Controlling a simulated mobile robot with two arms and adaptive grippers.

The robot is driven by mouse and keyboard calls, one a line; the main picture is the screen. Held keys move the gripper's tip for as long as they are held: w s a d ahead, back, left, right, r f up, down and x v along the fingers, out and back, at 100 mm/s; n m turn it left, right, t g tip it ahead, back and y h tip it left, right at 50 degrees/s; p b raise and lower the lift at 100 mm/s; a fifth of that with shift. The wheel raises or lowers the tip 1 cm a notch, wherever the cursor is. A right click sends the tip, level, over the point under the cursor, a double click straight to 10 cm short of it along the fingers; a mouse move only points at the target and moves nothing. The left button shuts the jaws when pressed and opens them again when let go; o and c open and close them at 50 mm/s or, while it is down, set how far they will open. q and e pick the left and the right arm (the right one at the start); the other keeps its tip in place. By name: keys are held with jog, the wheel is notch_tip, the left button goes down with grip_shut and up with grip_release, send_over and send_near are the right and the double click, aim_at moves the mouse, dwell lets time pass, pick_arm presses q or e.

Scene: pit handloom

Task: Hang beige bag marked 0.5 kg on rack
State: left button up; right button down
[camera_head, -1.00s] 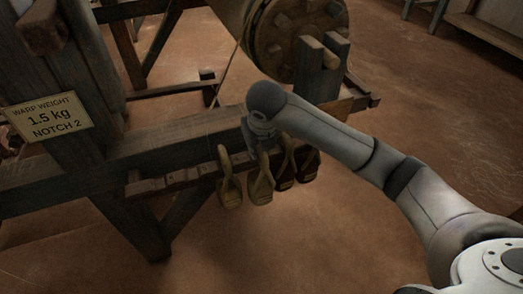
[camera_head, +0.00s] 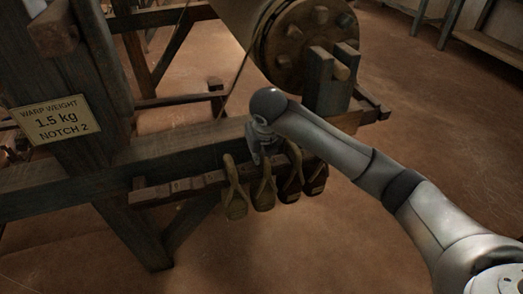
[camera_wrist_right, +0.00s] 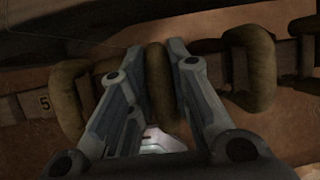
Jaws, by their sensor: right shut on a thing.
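My right gripper (camera_head: 264,158) is at the rack (camera_head: 165,193), a notched wooden rail, above a beige bag (camera_head: 264,192) that hangs there by its loop. In the right wrist view my gripper (camera_wrist_right: 155,90) is shut on a brown strap loop (camera_wrist_right: 158,75), which stands between the two fingers. In the head view this looks like the second bag from the left; its weight mark is too small to read. I cannot tell whether its loop rests on the rack. My left gripper is not in view.
An olive-tan bag (camera_head: 236,203) hangs close on the left, and two dark brown bags (camera_head: 291,183) (camera_head: 316,178) close on the right. A sign (camera_head: 57,118) reads "Warp weight 1.5 kg Notch 2". The rack's left part is free. A number 5 plate (camera_wrist_right: 44,103) shows.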

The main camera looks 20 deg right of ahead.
jog(key=shift+f, duration=0.2)
dwell(0.6)
jog(key=c, duration=1.3)
grip_release()
jog(key=shift+o, duration=0.2)
jog(key=shift+f, duration=0.1)
